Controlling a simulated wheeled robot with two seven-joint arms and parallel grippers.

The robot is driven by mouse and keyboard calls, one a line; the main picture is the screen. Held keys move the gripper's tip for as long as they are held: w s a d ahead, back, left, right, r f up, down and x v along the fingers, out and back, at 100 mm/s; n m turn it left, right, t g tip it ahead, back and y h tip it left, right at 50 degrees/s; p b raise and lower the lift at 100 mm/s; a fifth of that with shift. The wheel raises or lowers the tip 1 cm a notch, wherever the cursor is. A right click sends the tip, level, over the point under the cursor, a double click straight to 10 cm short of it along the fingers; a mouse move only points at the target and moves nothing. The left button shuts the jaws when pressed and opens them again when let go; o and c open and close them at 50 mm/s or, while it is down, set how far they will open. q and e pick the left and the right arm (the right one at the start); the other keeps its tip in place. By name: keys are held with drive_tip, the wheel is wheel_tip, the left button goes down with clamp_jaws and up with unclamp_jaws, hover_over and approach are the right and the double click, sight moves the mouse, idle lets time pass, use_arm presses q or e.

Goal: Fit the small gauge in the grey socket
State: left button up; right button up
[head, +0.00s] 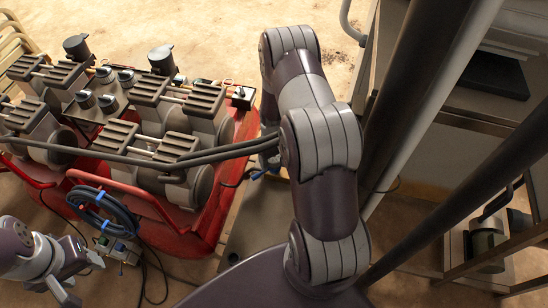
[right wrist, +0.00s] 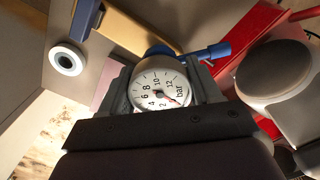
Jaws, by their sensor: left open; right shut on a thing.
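The small gauge (right wrist: 160,88), with a round white dial marked bar, shows in the right wrist view. My right gripper (right wrist: 160,78) is shut on it, with a dark finger on each side and the dial facing the camera. A pale grey ring with a dark round hole (right wrist: 68,61) sits on a grey face to the upper left, apart from the gauge. It looks like the grey socket, but I cannot be sure. In the head view my right arm hides the gauge and most of that gripper. My left gripper (head: 84,280) is open and empty at the lower left.
A yellow bar (right wrist: 125,25) and a blue handle (right wrist: 207,53) lie close beyond the gauge. A red frame (head: 205,225) carrying grey machinery stands left of my right arm. A coiled dark hose (head: 100,208) hangs near my left gripper. A metal rack (head: 450,150) stands at right.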

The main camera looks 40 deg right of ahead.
drive_tip(key=o, duration=1.3)
drive_tip(key=shift+r, duration=0.1)
wheel_tip(320, 180, up, 7)
drive_tip(key=p, duration=0.6)
